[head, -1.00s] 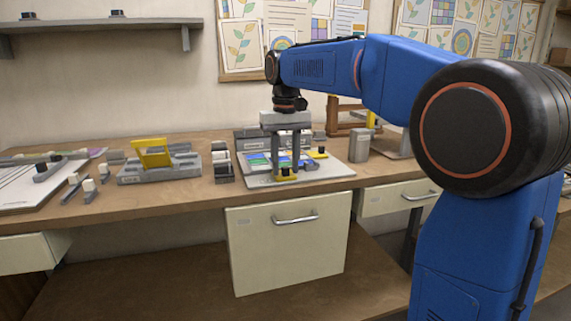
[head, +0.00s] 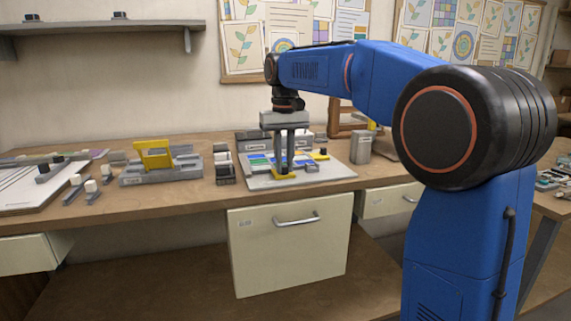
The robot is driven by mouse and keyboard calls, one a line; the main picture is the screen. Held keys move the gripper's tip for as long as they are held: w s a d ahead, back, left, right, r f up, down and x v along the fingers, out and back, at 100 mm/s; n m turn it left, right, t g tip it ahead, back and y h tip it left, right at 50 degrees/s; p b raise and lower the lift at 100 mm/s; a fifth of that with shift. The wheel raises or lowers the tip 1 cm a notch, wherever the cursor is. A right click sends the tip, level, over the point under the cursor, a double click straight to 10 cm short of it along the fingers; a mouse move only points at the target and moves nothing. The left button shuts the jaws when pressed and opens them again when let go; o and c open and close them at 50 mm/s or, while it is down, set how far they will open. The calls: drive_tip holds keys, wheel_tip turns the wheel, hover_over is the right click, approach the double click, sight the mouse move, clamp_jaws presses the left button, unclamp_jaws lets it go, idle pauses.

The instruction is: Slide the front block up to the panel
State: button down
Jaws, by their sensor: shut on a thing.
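The front block (head: 279,175), yellow, sits on the grey board (head: 260,184) near its front edge. My gripper (head: 285,168) points straight down with its fingers close together, shut on this block's upper part. The fingers hide part of the block. The panel (head: 257,161), with blue, green and pale pieces, lies flat on the board just behind the block. I cannot tell whether block and panel touch. Another yellow block with a dark knob (head: 322,154) sits at the panel's right side.
A grey fixture with a yellow frame (head: 155,157) stands to the left, with a dark rack (head: 223,165) between it and the board. Small grey and white pieces (head: 91,187) lie at the far left.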

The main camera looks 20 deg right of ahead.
sight(284, 166)
drive_tip(key=shift+w, duration=0.1)
drive_tip(key=c, duration=1.7)
unclamp_jaws()
wheel_tip(284, 166, up, 17)
drive_tip(key=shift+r, duration=0.2)
